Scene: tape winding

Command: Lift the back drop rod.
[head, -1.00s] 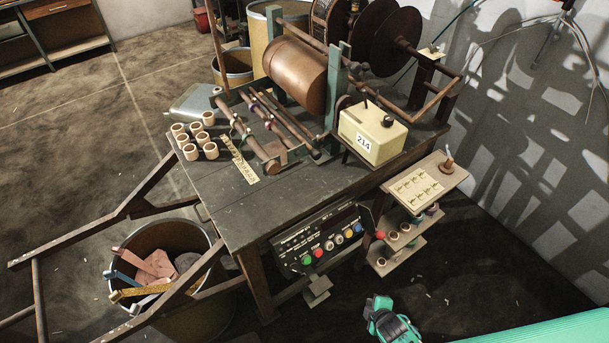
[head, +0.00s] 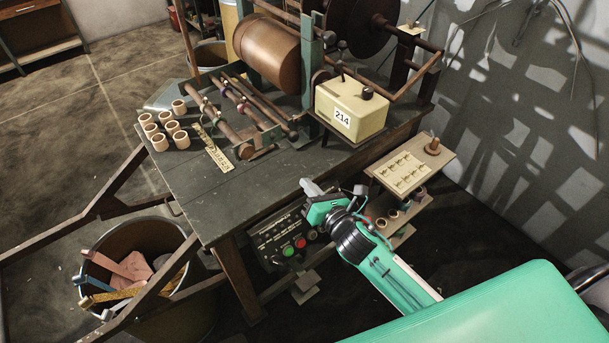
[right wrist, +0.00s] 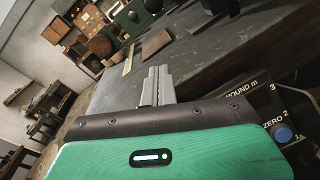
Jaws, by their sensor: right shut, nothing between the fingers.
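The winding machine stands on a dark workbench (head: 235,185), with a brown drum (head: 268,48) on it. Several slanting rods (head: 262,100) lie side by side in front of the drum, some carrying rings or collars. I cannot tell for sure which one is the back drop rod. My right gripper (head: 311,187) is near the bench's front edge, apart from the rods and to their lower right. It is shut and empty; its fingers also show in the right wrist view (right wrist: 156,86), pointing over the bench top. My left gripper is not in view.
A cream box marked 214 (head: 350,108) stands at the bench's right. Several cardboard cores (head: 160,142) and a ruler-like strip (head: 215,152) lie on the left. Below are a button panel (head: 285,240), a small shelf (head: 410,165) and a scrap bin (head: 125,240). The front bench top is clear.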

